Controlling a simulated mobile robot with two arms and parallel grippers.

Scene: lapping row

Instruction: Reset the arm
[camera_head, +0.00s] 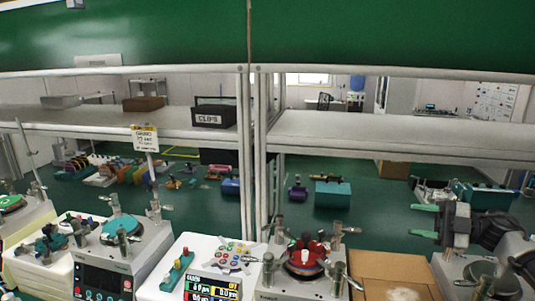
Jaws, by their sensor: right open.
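My right gripper (425,221) is at the right of the head view, coming in from the right edge. Its two green-tipped fingers are apart, point left and have nothing between them. My left gripper does not show.
Behind are metal posts (260,150) and a shelf with a CLIPS bin (214,116).

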